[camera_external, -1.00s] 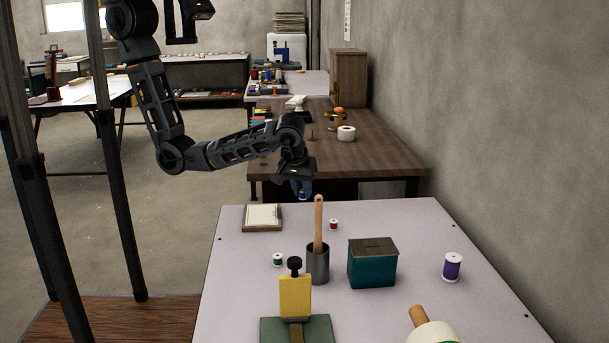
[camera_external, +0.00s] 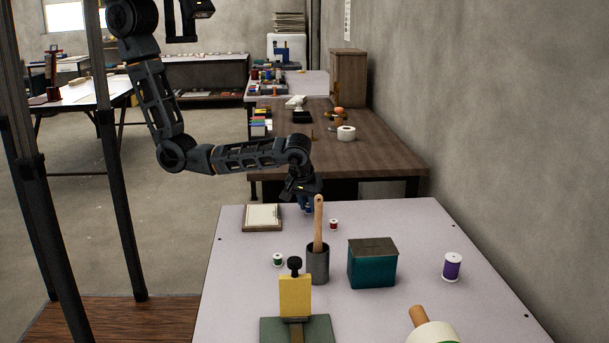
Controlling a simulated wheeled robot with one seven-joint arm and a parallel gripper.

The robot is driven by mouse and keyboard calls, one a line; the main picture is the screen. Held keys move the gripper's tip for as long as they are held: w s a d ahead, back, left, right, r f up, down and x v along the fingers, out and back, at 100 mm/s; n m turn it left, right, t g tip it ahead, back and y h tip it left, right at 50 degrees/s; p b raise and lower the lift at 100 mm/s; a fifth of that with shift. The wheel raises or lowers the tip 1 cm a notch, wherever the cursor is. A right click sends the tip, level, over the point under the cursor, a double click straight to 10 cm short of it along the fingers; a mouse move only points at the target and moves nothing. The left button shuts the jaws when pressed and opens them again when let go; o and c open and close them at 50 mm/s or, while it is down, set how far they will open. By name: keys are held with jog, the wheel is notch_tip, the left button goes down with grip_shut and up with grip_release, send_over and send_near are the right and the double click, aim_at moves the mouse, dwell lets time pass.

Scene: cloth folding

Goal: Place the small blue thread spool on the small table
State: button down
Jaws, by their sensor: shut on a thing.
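My gripper (camera_external: 305,202) points down over the far edge area of the pale-topped table (camera_external: 390,222). It is shut on the small blue thread spool (camera_external: 308,208), of which only a bit of blue shows between the fingers. The wooden handle in the grey cup partly covers the gripper's right side. The spool is close to the table top; I cannot tell whether it touches it.
Near the gripper are a notepad (camera_external: 263,217), a small red spool (camera_external: 333,225), a green spool (camera_external: 278,260) and the grey cup (camera_external: 318,266) with its tall handle. A teal box (camera_external: 371,264) and a purple spool (camera_external: 452,267) stand to the right. A brown table (camera_external: 390,155) lies behind.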

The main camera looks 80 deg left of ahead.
jog(key=c, duration=1)
grip_release()
jog(key=shift+f, duration=0.1)
jog(key=shift+o, duration=0.2)
jog(key=v, duration=1.2)
jog(key=shift+r, duration=0.2)
jog(key=shift+a+f, duration=0.1)
